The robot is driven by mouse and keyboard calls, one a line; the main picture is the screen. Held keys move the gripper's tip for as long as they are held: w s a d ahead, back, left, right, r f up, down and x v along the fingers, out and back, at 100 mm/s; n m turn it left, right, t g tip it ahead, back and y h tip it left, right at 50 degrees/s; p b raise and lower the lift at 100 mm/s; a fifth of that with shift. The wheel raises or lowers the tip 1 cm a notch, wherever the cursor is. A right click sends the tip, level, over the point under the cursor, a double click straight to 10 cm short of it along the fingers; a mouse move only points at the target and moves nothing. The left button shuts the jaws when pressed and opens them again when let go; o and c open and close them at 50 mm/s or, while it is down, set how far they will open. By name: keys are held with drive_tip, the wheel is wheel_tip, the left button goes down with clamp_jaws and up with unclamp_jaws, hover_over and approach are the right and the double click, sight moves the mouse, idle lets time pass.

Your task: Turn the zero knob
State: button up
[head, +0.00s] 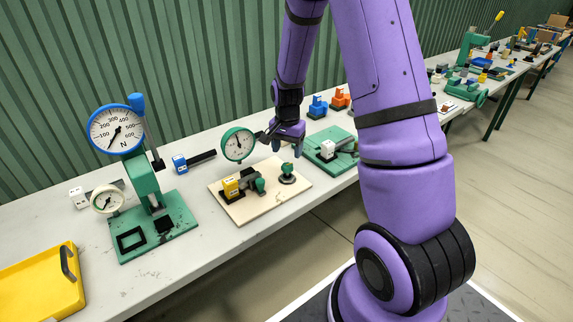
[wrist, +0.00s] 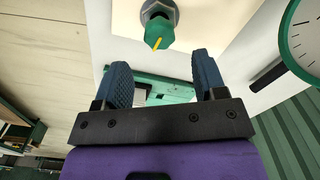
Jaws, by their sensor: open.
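A cream board (head: 238,206) lies on the bench with a round white-faced, green-rimmed dial (head: 238,144) at its back edge. A green knob (head: 288,169) on a dark round base stands at the board's right side. In the wrist view a green knob (wrist: 158,32) with a yellow pointer line sits on a grey hexagonal base; part of the dial (wrist: 304,42) shows at right. My gripper (head: 287,147) hangs above and behind the board's right side. In the wrist view its blue fingers (wrist: 160,66) are apart and empty, and the knob lies beyond them, untouched.
A green force stand (head: 146,180) with a blue-rimmed dial is at left, beside a yellow tray (head: 40,285). A green plate (head: 331,160) with a white block lies close at right.

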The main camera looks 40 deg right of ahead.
sight(287, 165)
drive_tip(key=shift+f, duration=3.05)
drive_tip(key=c, duration=0.9)
